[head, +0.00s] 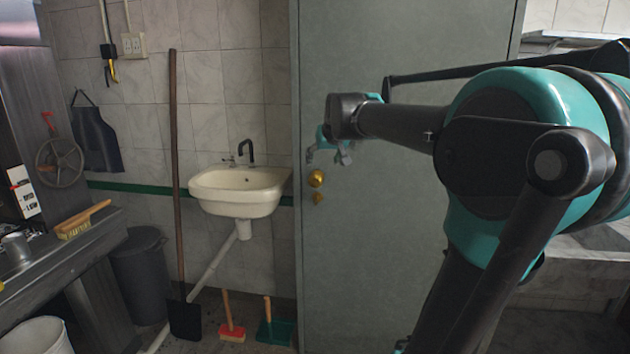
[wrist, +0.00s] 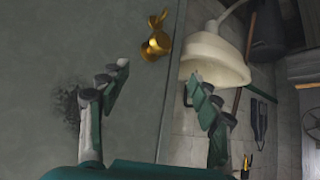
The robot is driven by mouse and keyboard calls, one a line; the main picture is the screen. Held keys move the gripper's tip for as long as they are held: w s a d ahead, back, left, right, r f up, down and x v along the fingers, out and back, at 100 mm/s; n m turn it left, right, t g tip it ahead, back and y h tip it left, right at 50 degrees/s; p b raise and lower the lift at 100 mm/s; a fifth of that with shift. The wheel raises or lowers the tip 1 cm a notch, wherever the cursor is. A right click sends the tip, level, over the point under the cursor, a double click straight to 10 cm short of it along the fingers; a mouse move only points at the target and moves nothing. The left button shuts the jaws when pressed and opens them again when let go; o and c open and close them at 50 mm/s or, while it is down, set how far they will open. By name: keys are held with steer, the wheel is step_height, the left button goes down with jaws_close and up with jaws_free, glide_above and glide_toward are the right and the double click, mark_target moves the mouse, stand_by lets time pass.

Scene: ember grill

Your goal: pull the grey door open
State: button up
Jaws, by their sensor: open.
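The grey door (head: 400,240) is a tall flat panel filling the middle of the head view; it also fills the left of the wrist view (wrist: 60,50). Its brass knob (head: 316,178) sits near its left edge, with a small brass piece (head: 318,198) below; brass hardware also shows in the wrist view (wrist: 155,38). My gripper (head: 333,146) is in front of the door, slightly above the knob in the head view. In the wrist view my gripper (wrist: 163,82) is open and empty, its fingers spread either side of the knob's line. The knob appears beyond the fingertips, apart from them.
A cream sink (head: 240,190) hangs on the tiled wall just left of the door. A long-handled shovel (head: 175,180) leans beside it. A red brush (head: 231,330) and green dustpan (head: 275,330) stand on the floor near the door's lower left. A metal counter (head: 70,250) is at left.

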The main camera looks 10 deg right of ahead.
mark_target(316, 178)
steer(key=x, duration=1.6)
steer(key=shift+f, duration=0.15)
jaws_close()
